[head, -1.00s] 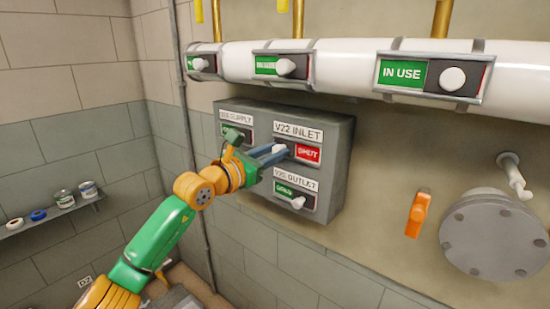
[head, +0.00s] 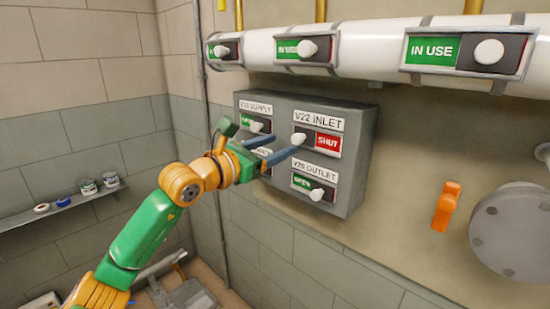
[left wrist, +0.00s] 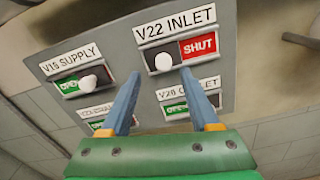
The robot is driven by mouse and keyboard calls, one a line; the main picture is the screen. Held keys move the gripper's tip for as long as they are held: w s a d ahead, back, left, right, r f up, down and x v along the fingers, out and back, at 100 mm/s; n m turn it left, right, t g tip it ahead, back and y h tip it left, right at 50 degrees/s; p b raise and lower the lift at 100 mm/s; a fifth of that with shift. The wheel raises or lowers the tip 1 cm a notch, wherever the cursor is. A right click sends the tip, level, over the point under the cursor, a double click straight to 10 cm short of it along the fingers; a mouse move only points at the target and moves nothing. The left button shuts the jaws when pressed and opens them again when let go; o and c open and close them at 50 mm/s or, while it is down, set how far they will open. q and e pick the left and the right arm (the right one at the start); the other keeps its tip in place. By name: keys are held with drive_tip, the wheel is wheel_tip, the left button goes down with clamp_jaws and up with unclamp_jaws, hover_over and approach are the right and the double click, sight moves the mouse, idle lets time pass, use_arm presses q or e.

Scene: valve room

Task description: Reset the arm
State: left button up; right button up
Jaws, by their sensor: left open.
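My left gripper (head: 284,147) is open and empty in front of the grey valve panel (head: 362,150). Its two blue fingers also show in the left wrist view (left wrist: 158,85). The right finger's tip is just below the V22 INLET knob (left wrist: 163,62), a white knob at the left of its slot beside a red SHUT sign (left wrist: 199,46). I cannot tell whether they touch. The left finger points between the V22 and V1S SUPPLY columns. The V1S SUPPLY knob (left wrist: 88,83) shows beside a green sign. My right gripper is not in view.
The V20 OUTLET knob (head: 317,194) sits beside a green OPEN sign. A lower left label is partly hidden by my gripper. A white pipe (head: 376,46) with IN USE sliders runs above. An orange handle (head: 446,206) and a grey flange (head: 515,232) are at the right.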

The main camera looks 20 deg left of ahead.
use_arm(q)
drive_tip(key=shift+v, duration=0.95)
